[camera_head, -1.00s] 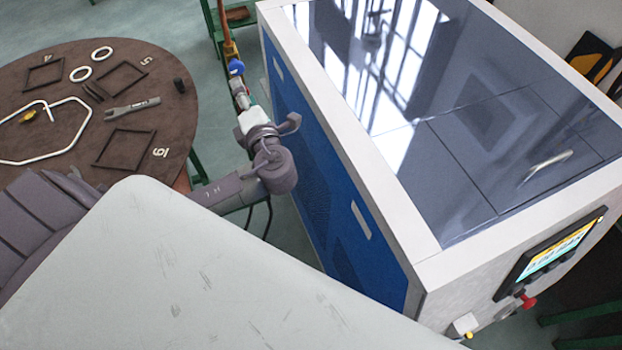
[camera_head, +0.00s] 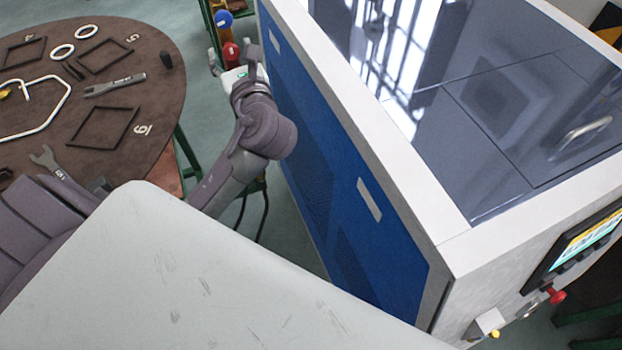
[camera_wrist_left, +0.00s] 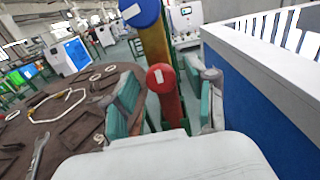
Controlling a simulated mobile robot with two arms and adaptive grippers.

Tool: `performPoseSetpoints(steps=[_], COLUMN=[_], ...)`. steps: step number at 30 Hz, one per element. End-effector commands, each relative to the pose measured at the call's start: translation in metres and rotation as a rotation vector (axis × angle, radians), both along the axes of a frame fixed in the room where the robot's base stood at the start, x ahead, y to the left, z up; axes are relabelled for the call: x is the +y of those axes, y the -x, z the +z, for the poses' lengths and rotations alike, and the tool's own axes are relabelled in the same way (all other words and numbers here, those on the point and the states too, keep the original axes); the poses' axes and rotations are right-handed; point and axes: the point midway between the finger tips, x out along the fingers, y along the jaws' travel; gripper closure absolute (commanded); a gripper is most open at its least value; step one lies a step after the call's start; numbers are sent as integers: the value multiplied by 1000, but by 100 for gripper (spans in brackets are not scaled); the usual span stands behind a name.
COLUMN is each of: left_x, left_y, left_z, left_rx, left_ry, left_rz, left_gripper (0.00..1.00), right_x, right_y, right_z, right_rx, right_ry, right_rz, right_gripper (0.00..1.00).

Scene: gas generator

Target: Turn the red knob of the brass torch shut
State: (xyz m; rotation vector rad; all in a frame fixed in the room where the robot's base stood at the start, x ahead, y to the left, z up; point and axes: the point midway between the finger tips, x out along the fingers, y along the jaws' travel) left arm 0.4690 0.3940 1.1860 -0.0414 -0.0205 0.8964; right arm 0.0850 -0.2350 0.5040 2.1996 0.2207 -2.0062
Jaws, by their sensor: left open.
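The red knob (camera_head: 231,55) of the torch stands just beyond my left gripper (camera_head: 232,74) in the head view, beside the blue machine. In the left wrist view the red knob (camera_wrist_left: 161,77) lies between the two green-padded fingers of my left gripper (camera_wrist_left: 166,104). The fingers are spread, with a gap visible on both sides of the knob. The blue knob (camera_wrist_left: 140,12) sits above it near the brass-coloured torch body (camera_wrist_left: 157,48). The blue knob (camera_head: 223,20) also shows in the head view. My right gripper is not in view.
The blue and white machine (camera_head: 365,150) stands close on the right of my left arm. A round brown table (camera_head: 150,95) with frames, rings and wrenches is on the left. Green stand legs (camera_head: 207,25) show behind the knobs.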

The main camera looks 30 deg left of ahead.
Motion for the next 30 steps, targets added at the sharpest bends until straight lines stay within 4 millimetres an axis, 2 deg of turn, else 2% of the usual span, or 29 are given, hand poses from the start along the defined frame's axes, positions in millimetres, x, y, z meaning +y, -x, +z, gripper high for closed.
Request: performPoseSetpoints(steps=[1, 13, 14, 15, 21, 22, 30], left_x=[0, 0, -7, -14, -45, -50, -93], left_y=[0, 1, 6, 11, 37, 40, 75], left_z=[-9, -9, -2, -1, -1, 5, 7], left_rx=[-33, -254, -243, -240, -239, -231, -228], left_ry=[23, 201, 197, 194, 196, 193, 194], left_rz=[-1, -1, -4, -5, -3, -2, -2], left_gripper=[44, 44, 44, 44, 44, 44, 44], right_x=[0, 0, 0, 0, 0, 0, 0], right_y=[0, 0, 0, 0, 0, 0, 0], right_z=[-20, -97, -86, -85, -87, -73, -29], right_rx=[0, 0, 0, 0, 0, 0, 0], right_ry=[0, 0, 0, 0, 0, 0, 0], right_rz=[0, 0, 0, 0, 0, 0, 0], right_gripper=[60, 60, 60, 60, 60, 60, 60])
